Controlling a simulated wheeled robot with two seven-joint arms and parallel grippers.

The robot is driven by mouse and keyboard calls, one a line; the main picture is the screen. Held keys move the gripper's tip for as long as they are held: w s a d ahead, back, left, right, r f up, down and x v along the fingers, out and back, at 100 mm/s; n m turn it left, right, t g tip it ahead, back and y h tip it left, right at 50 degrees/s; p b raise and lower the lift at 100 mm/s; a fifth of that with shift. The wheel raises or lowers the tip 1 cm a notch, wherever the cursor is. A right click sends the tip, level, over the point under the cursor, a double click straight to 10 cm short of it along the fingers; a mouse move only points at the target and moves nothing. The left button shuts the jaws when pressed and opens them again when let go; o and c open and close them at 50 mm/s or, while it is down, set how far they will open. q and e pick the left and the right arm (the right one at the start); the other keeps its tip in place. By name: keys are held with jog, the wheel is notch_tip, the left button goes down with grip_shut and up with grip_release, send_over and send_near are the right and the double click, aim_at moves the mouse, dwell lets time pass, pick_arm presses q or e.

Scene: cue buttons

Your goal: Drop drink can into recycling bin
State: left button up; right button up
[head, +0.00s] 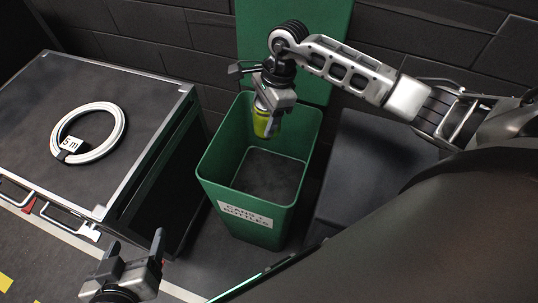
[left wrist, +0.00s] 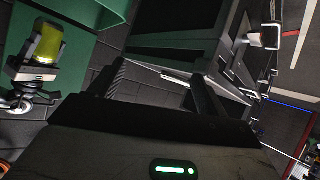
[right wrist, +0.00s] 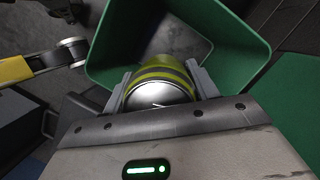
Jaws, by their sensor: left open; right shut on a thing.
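A yellow-green drink can (head: 261,122) is held in my right gripper (head: 268,118), over the opening of the green recycling bin (head: 250,205). In the right wrist view the can (right wrist: 160,90) sits between the two fingers, its silver end toward the camera, with the bin (right wrist: 235,45) beyond it. The can and right gripper also show at the upper left of the left wrist view (left wrist: 46,45). The bin carries a white label and its visible floor is bare. My left gripper (head: 140,262) is open and empty, low at the front left, apart from the bin.
A black case with metal edges (head: 120,75) stands left of the bin, with a coiled white cable (head: 90,132) on top. The green lid (head: 300,45) stands upright behind the bin against a dark block wall (head: 150,35). A dark box (head: 355,165) is right of the bin.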

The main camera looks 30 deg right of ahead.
jog(key=shift+f+b, duration=1.7)
jog(key=shift+f, duration=1.1)
jog(key=o, duration=1)
jog(key=p+v, duration=0.1)
jog(key=v, duration=1.5)
jog(key=shift+d, duration=0.1)
